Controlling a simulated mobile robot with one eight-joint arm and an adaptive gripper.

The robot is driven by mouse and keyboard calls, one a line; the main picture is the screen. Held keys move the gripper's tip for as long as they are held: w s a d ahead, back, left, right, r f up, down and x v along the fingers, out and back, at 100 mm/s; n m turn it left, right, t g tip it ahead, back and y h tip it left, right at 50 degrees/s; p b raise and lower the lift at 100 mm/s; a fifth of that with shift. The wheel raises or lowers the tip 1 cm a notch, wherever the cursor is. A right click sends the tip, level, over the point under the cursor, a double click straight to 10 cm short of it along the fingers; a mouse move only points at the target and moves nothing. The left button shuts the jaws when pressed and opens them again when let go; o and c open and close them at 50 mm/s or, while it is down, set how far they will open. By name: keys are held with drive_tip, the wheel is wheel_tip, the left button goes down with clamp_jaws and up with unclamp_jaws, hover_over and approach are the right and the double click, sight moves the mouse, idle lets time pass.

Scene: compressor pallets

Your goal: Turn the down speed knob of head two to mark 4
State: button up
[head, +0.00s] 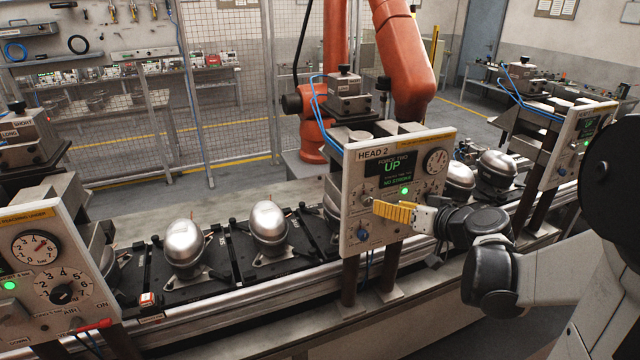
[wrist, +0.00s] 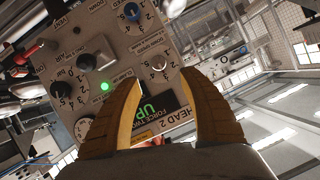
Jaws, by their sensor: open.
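The head two panel (head: 405,147) stands in mid-view, its screen reading UP above a lit green lamp. In the wrist view the panel (wrist: 125,50) is upside down. My gripper (head: 378,208) is at the panel's left half with yellow fingers. In the wrist view my gripper (wrist: 164,77) is open, with the pale knob just beyond the fingertips. I cannot tell if they touch it.
Another panel (head: 50,262) stands at the front left and one more (head: 577,142) at the right. Silver compressors (head: 184,243) sit on the pallet line (head: 220,265) behind the panels. An orange robot arm (head: 405,65) stands behind head two.

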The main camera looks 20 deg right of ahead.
sight(369, 201)
drive_tip(key=b+x, duration=0.1)
drive_tip(key=x, duration=0.9)
drive_tip(key=shift+d+f, duration=0.15)
clamp_jaws()
